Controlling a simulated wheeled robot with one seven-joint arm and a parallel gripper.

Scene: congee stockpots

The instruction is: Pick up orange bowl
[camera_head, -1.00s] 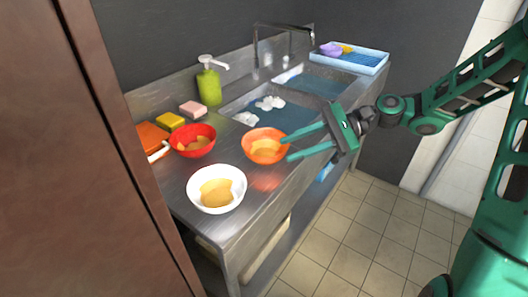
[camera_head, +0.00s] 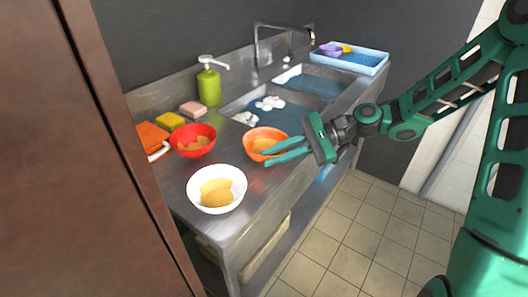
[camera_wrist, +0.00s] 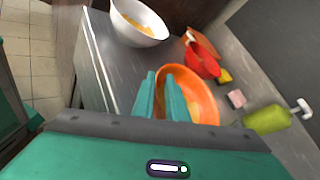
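The orange bowl (camera_head: 251,143) stands upright on the metal counter, with yellowish food inside. It also shows in the wrist view (camera_wrist: 203,98), just beyond and right of my fingers. My gripper (camera_head: 264,158) is open with a narrow gap, its two teal fingers reaching over the bowl's near right side. In the wrist view the fingertips (camera_wrist: 160,74) overlap the bowl's left rim, and some orange shows between them. I cannot tell whether they touch the bowl. The fingers hide part of the bowl.
A white bowl (camera_head: 199,197) stands nearer the counter's front, and a red bowl (camera_head: 203,149) behind left. Sponges (camera_head: 170,122), a green soap bottle (camera_head: 208,86) and a sink (camera_head: 290,112) with a faucet (camera_head: 257,48) lie behind. A brown panel (camera_head: 85,170) blocks the left.

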